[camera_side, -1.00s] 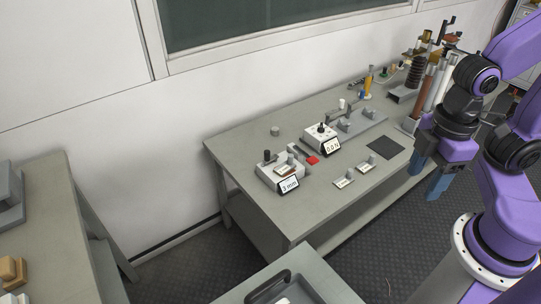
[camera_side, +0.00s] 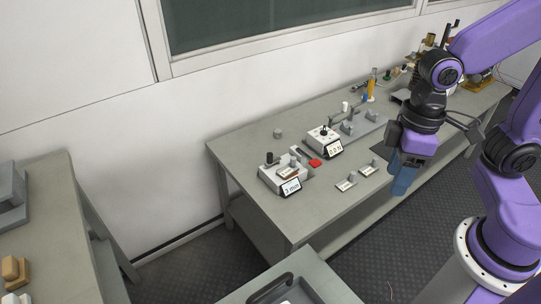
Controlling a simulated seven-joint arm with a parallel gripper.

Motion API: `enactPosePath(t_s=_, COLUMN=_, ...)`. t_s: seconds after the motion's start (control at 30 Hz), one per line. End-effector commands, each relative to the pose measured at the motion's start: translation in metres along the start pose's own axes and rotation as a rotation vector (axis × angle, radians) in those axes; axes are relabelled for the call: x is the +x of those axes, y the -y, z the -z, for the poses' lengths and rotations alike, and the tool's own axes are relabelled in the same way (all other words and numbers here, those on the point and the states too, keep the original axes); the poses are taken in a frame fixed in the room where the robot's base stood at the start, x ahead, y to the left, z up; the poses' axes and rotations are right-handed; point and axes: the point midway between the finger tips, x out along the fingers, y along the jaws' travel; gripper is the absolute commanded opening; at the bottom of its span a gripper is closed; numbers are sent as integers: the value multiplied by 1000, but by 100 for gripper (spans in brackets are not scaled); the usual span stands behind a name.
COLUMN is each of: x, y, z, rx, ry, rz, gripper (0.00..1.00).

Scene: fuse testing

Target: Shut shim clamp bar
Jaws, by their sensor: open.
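A small white shim device (camera_side: 270,177) with a "3 mm" display (camera_side: 290,188) stands near the left end of the workbench (camera_side: 240,150). It has a dark knob (camera_side: 269,158) on top and grey upright parts at its right side. Which of these is the clamp bar, and how it is set, is too small to tell. A red pad (camera_side: 315,162) lies at its right. My gripper (camera_side: 402,183) is open and empty, pointing down near the bench's front edge, well to the right of the device.
A second white device (camera_side: 323,139) with a "0.0 N" display stands behind and to the right. Two small labelled plates (camera_side: 345,183) with grey blocks lie in front. A grey cylinder (camera_side: 278,133) stands at the back. A table (camera_side: 290,285) stands in the foreground.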

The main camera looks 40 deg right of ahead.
Motion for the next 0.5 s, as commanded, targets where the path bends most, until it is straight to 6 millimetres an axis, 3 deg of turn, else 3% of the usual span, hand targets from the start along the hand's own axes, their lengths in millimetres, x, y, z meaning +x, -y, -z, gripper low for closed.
enactPosePath(t_s=0.03, x=2, y=-4, z=19, rx=111, ry=-1, rz=12, gripper=50)
enactPosePath(t_s=0.27, x=11, y=-30, z=95, rx=603, ry=-18, rz=73, gripper=50)
enactPosePath(t_s=0.5, x=28, y=-77, z=167, rx=1120, ry=-34, rz=141, gripper=50)
